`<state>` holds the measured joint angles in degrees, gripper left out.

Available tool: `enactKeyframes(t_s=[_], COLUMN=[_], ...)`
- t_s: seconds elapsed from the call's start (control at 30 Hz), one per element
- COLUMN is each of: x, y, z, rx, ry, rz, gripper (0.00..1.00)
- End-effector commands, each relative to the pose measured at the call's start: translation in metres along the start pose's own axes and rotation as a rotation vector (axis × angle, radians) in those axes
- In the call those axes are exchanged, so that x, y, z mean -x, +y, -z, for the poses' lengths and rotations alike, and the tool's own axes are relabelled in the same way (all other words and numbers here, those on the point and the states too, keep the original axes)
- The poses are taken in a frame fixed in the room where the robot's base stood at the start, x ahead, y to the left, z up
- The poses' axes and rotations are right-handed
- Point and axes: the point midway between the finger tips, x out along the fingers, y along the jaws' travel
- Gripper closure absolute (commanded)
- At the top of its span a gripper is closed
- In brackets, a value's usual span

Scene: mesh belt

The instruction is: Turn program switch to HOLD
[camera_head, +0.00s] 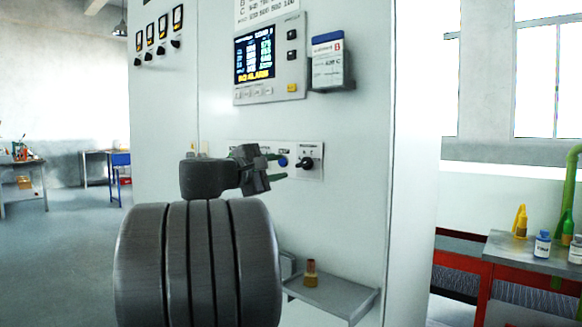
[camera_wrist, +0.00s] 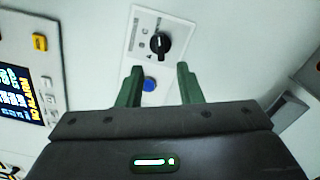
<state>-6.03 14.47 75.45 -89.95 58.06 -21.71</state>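A black rotary switch (camera_head: 304,163) sits on a small pale plate on the grey cabinet front. In the wrist view the switch knob (camera_wrist: 160,44) is ahead of and between the fingers, apart from them. My gripper (camera_head: 279,168) has green fingers, spread apart and empty, in front of the panel. It shows open in the wrist view (camera_wrist: 160,85).
A display panel (camera_head: 268,60) with buttons and a small box (camera_head: 329,62) are above the switch. A shelf (camera_head: 337,297) with a small brass-coloured item (camera_head: 311,273) juts out below. A red-framed bench (camera_head: 480,285) stands at right.

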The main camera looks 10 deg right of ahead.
Motion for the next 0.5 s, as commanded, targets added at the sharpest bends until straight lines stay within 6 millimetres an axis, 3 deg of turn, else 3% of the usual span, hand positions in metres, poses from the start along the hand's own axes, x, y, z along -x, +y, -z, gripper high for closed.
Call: enactKeyframes(t_s=[0.2,0.5], x=[0.036,0.048], y=[0.0,0.0], z=[0.001,0.0], rx=[-0.001,0.0], ry=[0.002,-0.001], rz=[0.0,0.001], gripper=[0.67,0.67])
